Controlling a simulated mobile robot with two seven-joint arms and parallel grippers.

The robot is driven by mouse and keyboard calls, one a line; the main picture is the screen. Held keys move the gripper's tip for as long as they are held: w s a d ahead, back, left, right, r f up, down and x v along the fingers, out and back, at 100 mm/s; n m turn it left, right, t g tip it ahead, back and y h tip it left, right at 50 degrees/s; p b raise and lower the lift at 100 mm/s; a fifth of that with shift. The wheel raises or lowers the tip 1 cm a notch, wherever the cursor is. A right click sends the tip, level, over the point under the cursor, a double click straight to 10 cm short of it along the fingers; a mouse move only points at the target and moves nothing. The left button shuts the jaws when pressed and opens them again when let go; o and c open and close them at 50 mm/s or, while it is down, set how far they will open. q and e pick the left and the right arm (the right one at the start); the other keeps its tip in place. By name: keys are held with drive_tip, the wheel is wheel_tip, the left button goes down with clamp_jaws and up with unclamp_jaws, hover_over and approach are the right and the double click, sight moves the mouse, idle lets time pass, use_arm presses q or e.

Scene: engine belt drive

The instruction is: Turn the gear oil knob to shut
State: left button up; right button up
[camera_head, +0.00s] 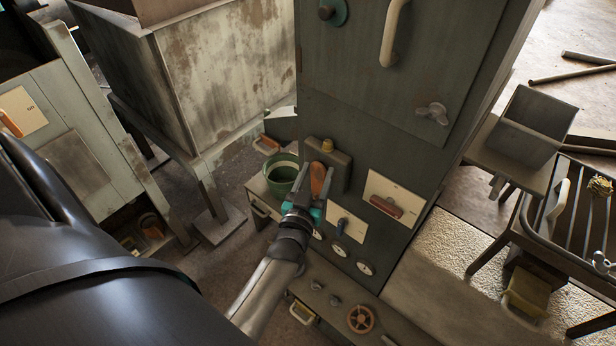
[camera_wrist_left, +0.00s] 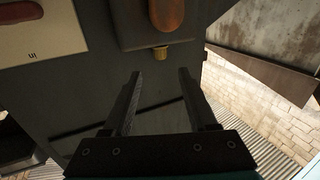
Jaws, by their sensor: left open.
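My left gripper (camera_head: 312,188) is open and empty in front of the green machine cabinet's control panel. An orange lever handle (camera_head: 319,180) is near its fingertips in the head view. In the left wrist view the open fingers (camera_wrist_left: 160,82) have nothing between them; the orange handle (camera_wrist_left: 167,12) and a small brass knob (camera_wrist_left: 160,53) lie beyond them. A red handle on a pale plate (camera_head: 386,206) is to the right, and a small blue-grey knob (camera_head: 341,226) sits lower. I cannot read which control is the gear oil knob. My right gripper is not in view.
A green bucket (camera_head: 283,175) stands left of the panel. Round gauges (camera_head: 365,268) and a brown handwheel (camera_head: 360,319) are below. A rusty hopper (camera_head: 222,65) stands at the left. A wire rack (camera_head: 570,215) is at the right.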

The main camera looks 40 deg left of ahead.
use_arm(q)
drive_tip(key=v, duration=0.6)
drive_tip(key=shift+s+d, duration=0.15)
drive_tip(key=shift+s, duration=0.2)
